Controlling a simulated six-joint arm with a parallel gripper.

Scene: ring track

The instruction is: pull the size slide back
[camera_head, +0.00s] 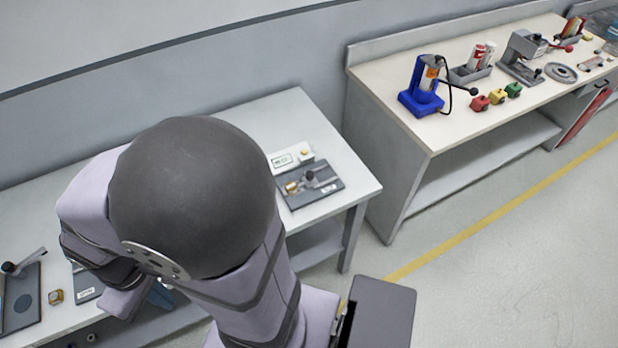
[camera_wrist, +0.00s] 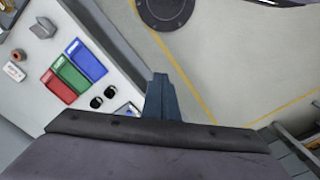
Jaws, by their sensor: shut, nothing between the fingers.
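I cannot tell for sure which part is the size slide. A grey plate (camera_head: 298,198) on the near bench carries a brass cylinder (camera_head: 291,188) and a dark knob (camera_head: 310,176), which may belong to it. Another plate (camera_head: 85,285) at the lower left is mostly hidden behind my arm. My gripper (camera_wrist: 163,82) shows in the wrist view with its blue-grey fingers together and nothing between them, pointing over the floor beside a bench. In the head view my arm hides most of it.
A lever fixture (camera_head: 20,295) and a small brass piece (camera_head: 55,296) sit at the near bench's left. A white box with a yellow button (camera_head: 305,153) stands behind the grey plate. The wrist view shows red (camera_wrist: 59,86), green (camera_wrist: 71,73) and blue (camera_wrist: 86,61) bins.

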